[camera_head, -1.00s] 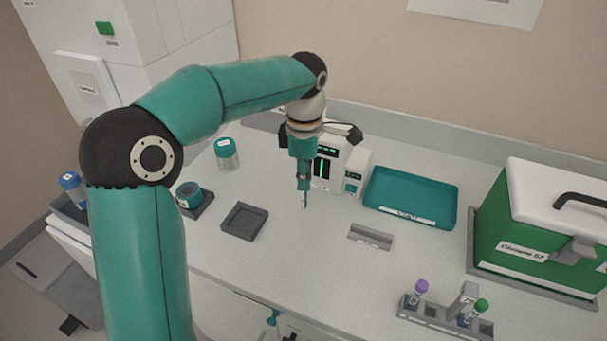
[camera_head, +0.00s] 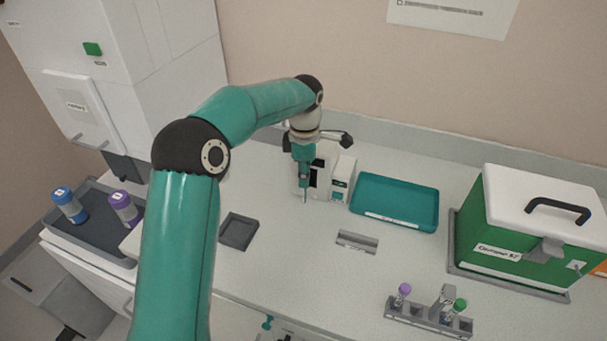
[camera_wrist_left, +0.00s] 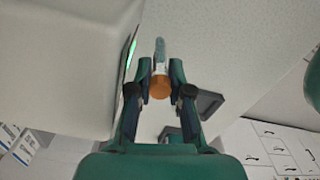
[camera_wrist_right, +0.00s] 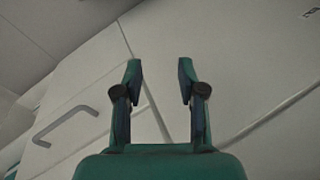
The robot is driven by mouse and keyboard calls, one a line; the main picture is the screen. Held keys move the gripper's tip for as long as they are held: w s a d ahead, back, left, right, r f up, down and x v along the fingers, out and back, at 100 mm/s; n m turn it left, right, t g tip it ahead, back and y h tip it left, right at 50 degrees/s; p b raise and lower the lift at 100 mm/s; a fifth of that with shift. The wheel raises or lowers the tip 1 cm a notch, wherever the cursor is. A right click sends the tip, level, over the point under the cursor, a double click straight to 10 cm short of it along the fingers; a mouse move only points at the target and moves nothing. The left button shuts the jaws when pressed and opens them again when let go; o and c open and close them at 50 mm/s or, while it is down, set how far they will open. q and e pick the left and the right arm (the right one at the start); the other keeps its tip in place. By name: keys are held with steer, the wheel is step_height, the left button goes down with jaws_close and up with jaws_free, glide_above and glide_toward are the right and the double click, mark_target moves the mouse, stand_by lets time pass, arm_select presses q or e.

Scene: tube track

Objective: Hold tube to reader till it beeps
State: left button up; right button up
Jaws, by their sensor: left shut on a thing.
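My left gripper (camera_head: 304,180) is shut on a tube (camera_wrist_left: 160,54) with an orange cap (camera_wrist_left: 160,87), in front of the white reader (camera_head: 341,178). In the head view the tube (camera_head: 305,197) points down below the fingers, close to the reader's front. In the left wrist view the reader (camera_wrist_left: 70,70) fills the left side, and a green-lit display (camera_wrist_left: 131,58) shows edge-on beside the tube. I cannot tell whether tube and reader touch. My right gripper (camera_wrist_right: 160,82) is open and empty in the right wrist view, in front of a pale surface.
A teal tray (camera_head: 432,226) lies right of the reader. A green box (camera_head: 500,220) with a white lid stands further right. A rack (camera_head: 408,316) with capped tubes, a grey holder (camera_head: 357,247) and a square grey dish (camera_head: 238,231) are nearer. Jars stand on a dark tray (camera_head: 95,242) at left.

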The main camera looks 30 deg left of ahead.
stand_by(0.3)
arm_select(q)
steer(key=s+d+r, duration=0.1)
steer(key=s+r, duration=0.3)
steer(key=r, duration=0.1)
steer(key=shift+s, duration=0.4)
steer(key=shift+d, duration=0.1)
